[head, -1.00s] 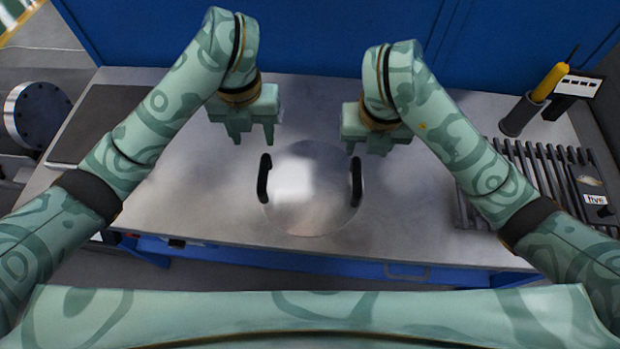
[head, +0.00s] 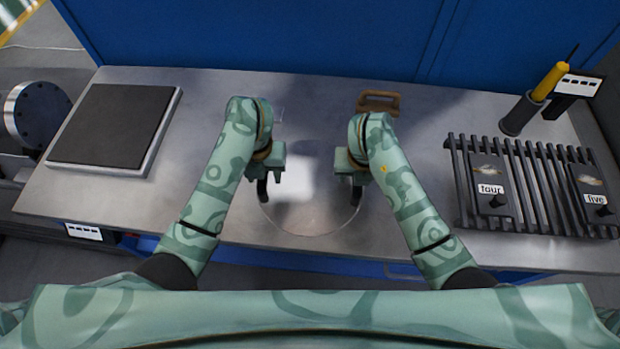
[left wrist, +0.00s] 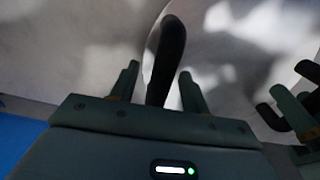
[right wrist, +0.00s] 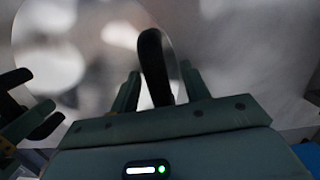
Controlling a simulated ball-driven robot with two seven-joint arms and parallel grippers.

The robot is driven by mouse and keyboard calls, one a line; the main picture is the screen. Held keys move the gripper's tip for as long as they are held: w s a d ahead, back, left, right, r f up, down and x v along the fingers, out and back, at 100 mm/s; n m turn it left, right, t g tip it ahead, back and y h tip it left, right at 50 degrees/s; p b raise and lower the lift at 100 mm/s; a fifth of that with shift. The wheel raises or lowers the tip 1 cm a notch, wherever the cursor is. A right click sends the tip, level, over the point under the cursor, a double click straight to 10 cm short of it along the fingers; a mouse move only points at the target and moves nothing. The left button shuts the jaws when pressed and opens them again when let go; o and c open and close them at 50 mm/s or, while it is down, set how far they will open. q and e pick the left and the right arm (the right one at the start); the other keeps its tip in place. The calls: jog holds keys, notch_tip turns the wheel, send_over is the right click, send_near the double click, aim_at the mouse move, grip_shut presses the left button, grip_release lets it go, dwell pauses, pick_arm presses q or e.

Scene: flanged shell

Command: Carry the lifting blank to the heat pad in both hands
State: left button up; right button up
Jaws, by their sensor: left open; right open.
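The lifting blank (head: 310,214) is a shiny round metal disc lying on the steel bench, with a black upright handle on each side. My left gripper (head: 268,178) is at its left handle (head: 262,191). In the left wrist view the open fingers (left wrist: 158,88) stand either side of that handle (left wrist: 168,55). My right gripper (head: 352,176) is at the right handle (head: 356,196). In the right wrist view its open fingers (right wrist: 158,88) stand either side of that handle (right wrist: 154,62). The heat pad, a dark square slab (head: 112,125), lies at the bench's left.
A slatted rack (head: 530,170) at the right holds plates labelled four (head: 490,190) and five (head: 592,190). A dark cup (head: 520,116) with a yellow-handled tool stands behind it. A brown handled block (head: 379,101) lies at the back. Bench between pad and blank is clear.

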pick_arm(q)
jog(key=shift+f, duration=0.4)
pick_arm(e)
jog(key=shift+f, duration=0.35)
pick_arm(q)
grip_shut()
pick_arm(e)
grip_shut()
dwell(0.6)
